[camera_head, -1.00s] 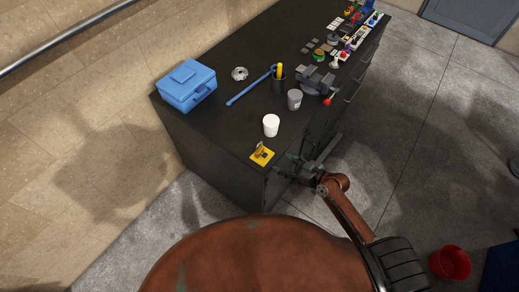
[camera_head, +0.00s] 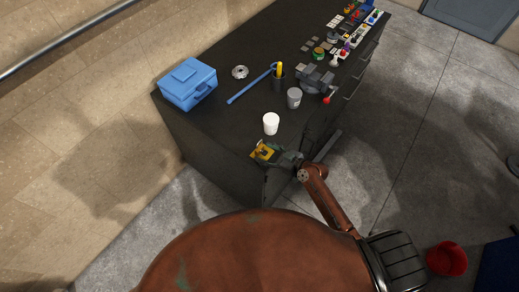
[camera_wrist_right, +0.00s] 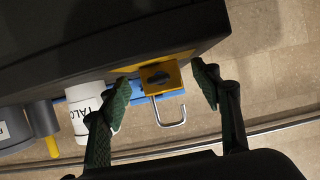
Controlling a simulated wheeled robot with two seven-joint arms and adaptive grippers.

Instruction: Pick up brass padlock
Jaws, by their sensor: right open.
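The brass padlock (camera_wrist_right: 157,77) shows in the right wrist view as a yellow-brown body with a keyhole and a silver shackle. It lies between the two green-padded fingers of my right gripper (camera_wrist_right: 163,98), which are apart, with a gap on each side. In the head view the right gripper (camera_head: 268,152) is at the near corner of the bench, around the yellow base (camera_head: 258,156), and partly hides the padlock. My left gripper is not in view.

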